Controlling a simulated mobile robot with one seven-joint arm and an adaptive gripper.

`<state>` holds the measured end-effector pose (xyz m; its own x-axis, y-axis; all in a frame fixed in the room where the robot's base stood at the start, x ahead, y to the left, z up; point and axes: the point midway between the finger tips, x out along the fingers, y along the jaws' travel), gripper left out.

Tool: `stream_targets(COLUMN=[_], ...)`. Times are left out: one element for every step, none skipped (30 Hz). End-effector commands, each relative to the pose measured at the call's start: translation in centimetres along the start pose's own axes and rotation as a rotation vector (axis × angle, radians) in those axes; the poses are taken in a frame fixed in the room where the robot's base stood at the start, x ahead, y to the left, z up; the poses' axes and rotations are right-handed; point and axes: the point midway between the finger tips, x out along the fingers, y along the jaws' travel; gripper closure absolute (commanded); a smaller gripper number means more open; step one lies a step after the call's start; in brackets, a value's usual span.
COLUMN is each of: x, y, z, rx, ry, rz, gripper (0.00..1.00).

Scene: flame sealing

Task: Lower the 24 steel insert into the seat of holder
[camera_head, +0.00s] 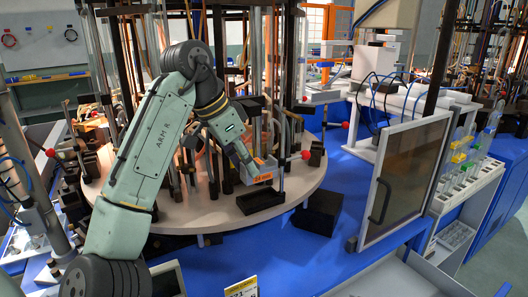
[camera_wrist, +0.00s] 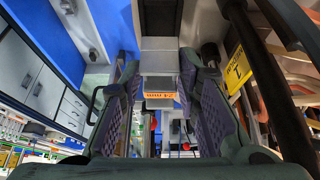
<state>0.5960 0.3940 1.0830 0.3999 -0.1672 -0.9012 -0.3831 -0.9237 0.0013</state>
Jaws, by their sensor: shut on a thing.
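The steel insert (camera_head: 263,178) is a grey block with an orange label that reads like 24 mm. My gripper (camera_head: 247,165) is shut on it and points down and to the right. In the wrist view the insert (camera_wrist: 160,60) sits between the two patterned fingers, its orange label (camera_wrist: 159,95) facing the camera. A black block (camera_head: 261,201), which looks like the holder, rests on the round white table just below the insert. The insert appears above it; I cannot tell whether they touch. The block's seat is hidden.
The round white table (camera_head: 220,222) carries upright rods and several dark blocks. A rod with a red knob (camera_head: 305,155) stands close right of my gripper. Another black block (camera_head: 318,211) sits on the blue surface (camera_head: 343,185). A framed panel (camera_head: 398,180) stands farther right.

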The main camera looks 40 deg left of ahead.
Motion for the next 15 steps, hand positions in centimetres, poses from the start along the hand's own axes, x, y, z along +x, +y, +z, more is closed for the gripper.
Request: stream_targets(x=[-0.11, -0.11, -0.12, -0.11, -0.08, -0.04, -0.01, 0.03, 0.10, 0.17, 0.24, 0.36, 0.46, 0.56, 0.71], y=[0.00, 0.00, -0.01, -0.01, 0.00, 0.00, 0.00, 0.00, 0.00, 0.00, 0.01, 0.01, 0.01, 0.01, 0.01], z=[-0.01, -0.01, 0.00, 0.00, 0.00, 0.01, 0.02, 0.04, 0.07, 0.10, 0.13, 0.18, 0.23, 0.27, 0.34], rx=[0.000, 0.000, 0.000, 0.000, 0.000, 0.000, 0.000, 0.000, 0.000, 0.000, 0.000, 0.000, 0.000, 0.001, 0.001], ry=[0.002, 0.002, 0.002, 0.002, 0.002, 0.002, 0.002, 0.002, 0.002, 0.002, 0.002, 0.001, 0.001, 0.001, 0.002], rz=[-0.001, -0.001, -0.002, -0.001, -0.001, -0.001, -0.001, -0.001, -0.001, -0.001, -0.001, -0.001, -0.001, -0.001, -0.001], gripper=[1.00, 1.00, 1.00, 1.00, 1.00, 1.00, 1.00, 1.00, 1.00, 1.00, 1.00, 1.00, 1.00, 1.00, 1.00])
